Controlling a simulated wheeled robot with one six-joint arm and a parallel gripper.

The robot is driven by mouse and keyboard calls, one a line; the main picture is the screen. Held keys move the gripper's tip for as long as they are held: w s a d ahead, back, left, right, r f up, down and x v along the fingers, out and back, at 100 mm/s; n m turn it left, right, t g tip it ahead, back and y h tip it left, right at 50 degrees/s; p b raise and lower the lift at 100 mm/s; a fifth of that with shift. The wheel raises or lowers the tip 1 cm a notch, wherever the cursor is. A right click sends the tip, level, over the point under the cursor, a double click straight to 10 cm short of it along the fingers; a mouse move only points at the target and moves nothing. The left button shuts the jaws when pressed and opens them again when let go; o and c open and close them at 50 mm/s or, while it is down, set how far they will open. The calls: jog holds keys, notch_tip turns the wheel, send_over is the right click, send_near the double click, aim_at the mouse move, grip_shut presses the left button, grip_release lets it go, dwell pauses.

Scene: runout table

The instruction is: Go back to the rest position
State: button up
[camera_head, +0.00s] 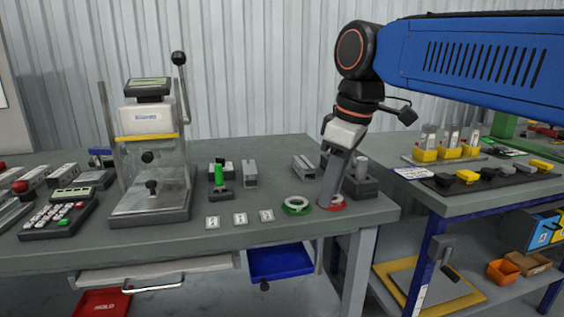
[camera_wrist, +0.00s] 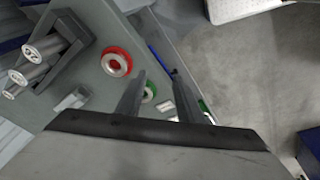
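My gripper (camera_head: 327,198) points down over the right part of the grey workbench (camera_head: 225,240), in front of a red ring (camera_head: 338,205). In the wrist view its two fingers (camera_wrist: 158,76) stand apart with nothing held between them. A green ring (camera_head: 296,205) lies just left of the fingers in the head view. The red ring shows whole in the wrist view (camera_wrist: 116,62), left of the fingers and clear of them. Whether the fingertips touch the bench cannot be told.
A press with a lever (camera_head: 150,160) stands at the left of the bench. A dark holder with metal cylinders (camera_head: 361,180) stands close behind my gripper. Small white tiles (camera_head: 240,218) lie near the front edge. A second table (camera_head: 470,203) with yellow parts is at the right.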

jog(key=s+d+f+m+t+h, duration=0.1)
jog(key=s+d+f+m, duration=0.5)
jog(key=d+f, duration=0.3)
jog(key=s+d+f+m+t, duration=0.1)
jog(key=s+d+f+m, duration=0.5)
jog(key=f, duration=0.8)
jog(key=s+d, duration=0.2)
jog(key=d, duration=0.2)
jog(key=shift+f+t+h, duration=0.35)
jog(key=shift+t+h, duration=0.05)
